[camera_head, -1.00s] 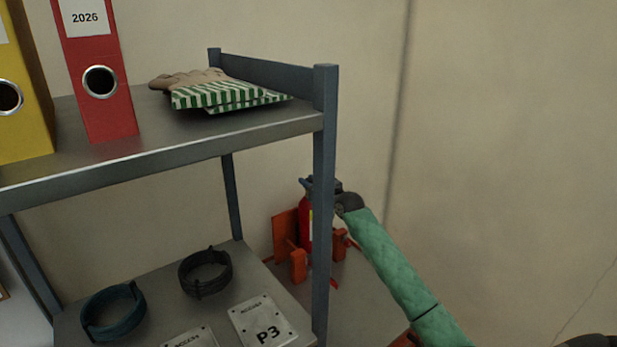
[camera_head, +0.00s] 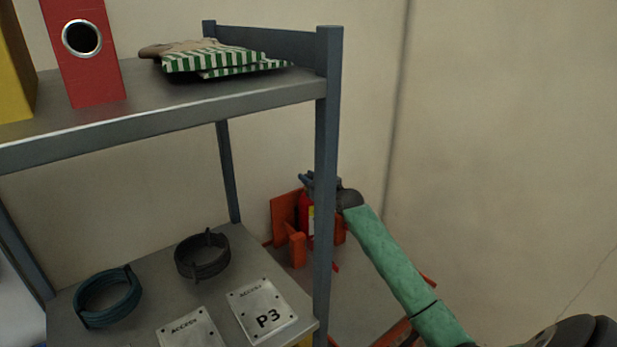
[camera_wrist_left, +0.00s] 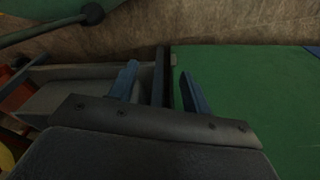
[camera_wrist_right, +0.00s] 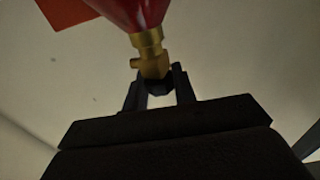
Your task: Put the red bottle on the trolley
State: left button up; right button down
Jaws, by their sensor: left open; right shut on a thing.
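The red bottle (camera_head: 306,215) is small and partly hidden at the middle of the head view. It shows in the right wrist view as a red body (camera_wrist_right: 136,12) with a brass valve (camera_wrist_right: 150,52). My right gripper (camera_head: 308,181) is shut on the valve end; its fingers also show in the right wrist view (camera_wrist_right: 158,84). The orange-red trolley (camera_head: 284,213) has a back panel and blocks around the bottle. I cannot tell whether the bottle rests on it. My left gripper (camera_wrist_left: 160,82) is open and empty in the left wrist view, outside the head view.
A grey shelf rack (camera_head: 325,150) stands in front, its post close to the bottle. A wall is behind. A green surface (camera_wrist_left: 250,100) shows by my left gripper.

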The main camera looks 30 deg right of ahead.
jog(key=shift+r, duration=0.15)
jog(key=c, duration=1.6)
grip_release()
jog(key=shift+f, duration=0.25)
jog(key=o, duration=0.5)
jog(key=shift+r, duration=0.1)
pick_arm(q)
jog(key=shift+s, duration=0.1)
pick_arm(e)
jog(key=shift+s, duration=0.15)
jog(key=shift+s+b, duration=0.35)
jog(key=shift+s, duration=0.05)
pick_arm(q)
notch_tip(320, 180, up, 9)
jog(key=w+d+b, duration=0.2)
jog(key=b, duration=0.1)
jog(key=shift+w+d+r+g, duration=0.15)
jog(key=shift+d+r+g, duration=0.05)
jog(key=shift+d+g, duration=0.2)
pick_arm(e)
jog(key=shift+s+d+r, duration=0.1)
jog(key=shift+s+d, duration=0.05)
jog(key=shift+s, duration=1.65)
jog(key=shift+s+d+f, duration=0.1)
jog(key=shift+s+d, duration=0.05)
jog(key=shift+s, duration=1.7)
jog(key=shift+s+d+r, duration=0.1)
jog(key=shift+s+d, duration=0.05)
jog(key=shift+s, duration=1.65)
